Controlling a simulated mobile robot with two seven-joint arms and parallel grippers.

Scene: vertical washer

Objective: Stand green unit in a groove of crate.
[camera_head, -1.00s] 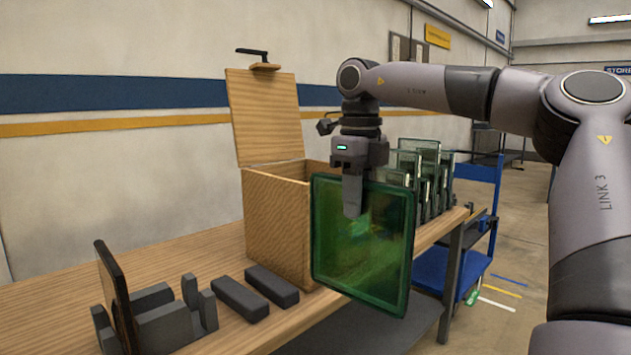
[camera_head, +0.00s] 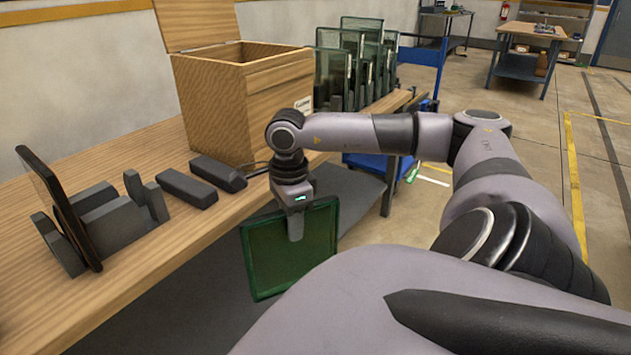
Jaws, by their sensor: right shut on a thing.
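The green unit (camera_head: 268,262) is a flat, square, green glassy panel with a darker rim. My right gripper (camera_head: 296,232) is shut on its upper edge and holds it roughly upright, in front of the table's front edge and clear of the tabletop. My arm hides its lower right part. The crate (camera_head: 215,110) is a wooden box with its lid raised, standing on the table behind the gripper. Its inside and any grooves are hidden from this angle. My left gripper does not show.
On the wooden table (camera_head: 130,270), a dark grey stand holds a thin dark panel (camera_head: 62,205). Two dark grey bars (camera_head: 187,188) lie before the crate. Several green glassy panels (camera_head: 340,62) stand beyond the crate, near a blue cart (camera_head: 375,166). Open floor lies to the right.

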